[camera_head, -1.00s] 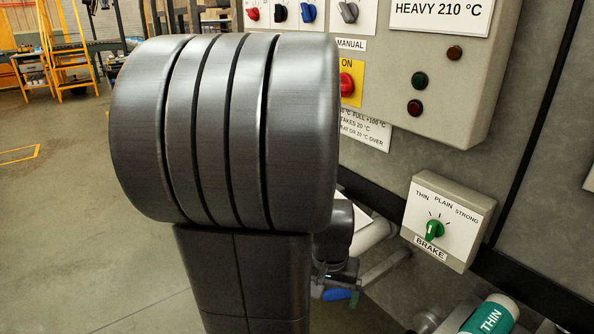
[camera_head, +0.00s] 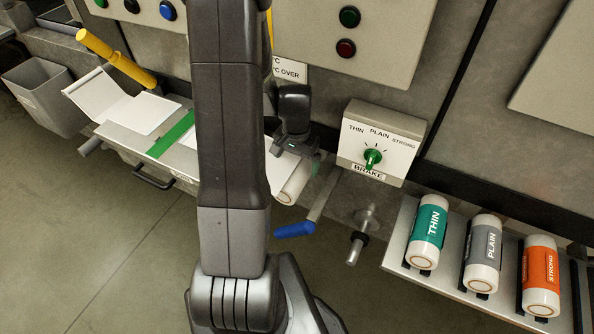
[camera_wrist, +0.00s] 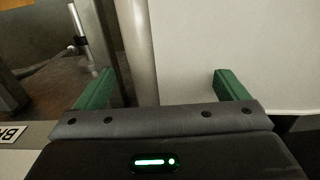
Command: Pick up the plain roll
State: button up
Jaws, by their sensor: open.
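The plain roll (camera_head: 482,252) is white with a grey PLAIN label and lies in the middle of the rack at the lower right in the head view. The roll with the teal THIN label (camera_head: 428,230) is on its left, and the roll with the orange STRONG label (camera_head: 540,272) is on its right. My gripper (camera_wrist: 163,88) shows two green fingers spread wide, with nothing held between them. In the head view my wrist is left of the brake box, away from the rack. The plain roll is not in the wrist view.
The brake box (camera_head: 383,140) has a green knob on the wall above the rack. A blue-handled crank (camera_head: 295,230) and a metal spindle (camera_head: 357,243) stick out left of the rack. A white roller (camera_head: 293,185) is near my wrist. A grey bin (camera_head: 45,95) stands far left.

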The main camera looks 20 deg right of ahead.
aim_at(297, 166)
jog(key=shift+d+f, duration=0.15)
jog(key=shift+f, duration=2.2)
jog(key=shift+s, duration=0.1)
jog(key=c, duration=1.4)
